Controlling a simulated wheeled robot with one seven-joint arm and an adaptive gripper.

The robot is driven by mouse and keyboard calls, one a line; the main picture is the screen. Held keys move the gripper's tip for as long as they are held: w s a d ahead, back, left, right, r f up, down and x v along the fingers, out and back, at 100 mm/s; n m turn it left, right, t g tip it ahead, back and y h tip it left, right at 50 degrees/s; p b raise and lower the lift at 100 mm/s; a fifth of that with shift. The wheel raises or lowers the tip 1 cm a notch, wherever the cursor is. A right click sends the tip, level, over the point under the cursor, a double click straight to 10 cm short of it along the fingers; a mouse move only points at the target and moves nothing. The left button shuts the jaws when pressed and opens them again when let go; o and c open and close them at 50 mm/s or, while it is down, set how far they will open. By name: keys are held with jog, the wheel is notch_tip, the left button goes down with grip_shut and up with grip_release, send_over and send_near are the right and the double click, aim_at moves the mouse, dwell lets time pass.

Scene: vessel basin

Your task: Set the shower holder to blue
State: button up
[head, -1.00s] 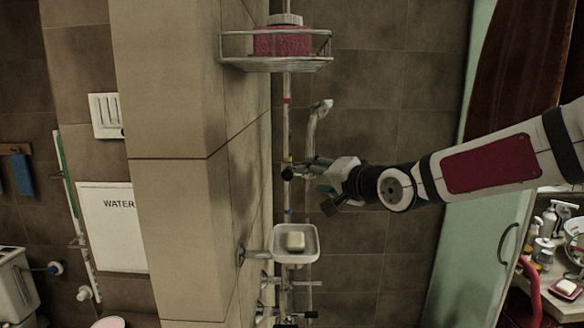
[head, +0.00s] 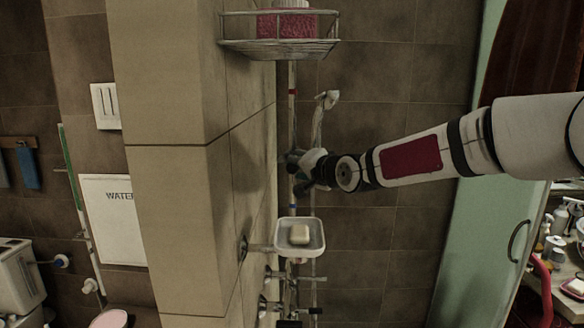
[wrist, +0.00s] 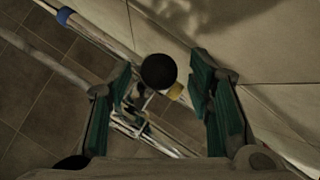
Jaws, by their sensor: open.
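The shower rail (head: 291,125) stands upright by the tiled wall, with a red band (head: 291,91) high up and a blue band (head: 292,205) lower down. In the wrist view the blue band (wrist: 64,15) is at the top left and a yellow band (wrist: 175,92) is near the middle. The round black knob of the shower holder (wrist: 158,70) shows beside the yellow band, between my open fingers. My gripper (head: 294,163) is at the rail between the red and blue bands and hides the holder in the head view. No grip on the knob shows.
The hand shower (head: 328,98) is above my gripper, with its hose beside the rail. A soap dish (head: 313,247) juts out below. A wire basket (head: 280,47) hangs above. Taps are under the dish. The tiled wall edge (head: 180,180) is close on the left.

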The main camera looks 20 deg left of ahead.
jog(key=shift+x, duration=0.85)
jog(key=shift+r, duration=0.15)
grip_shut()
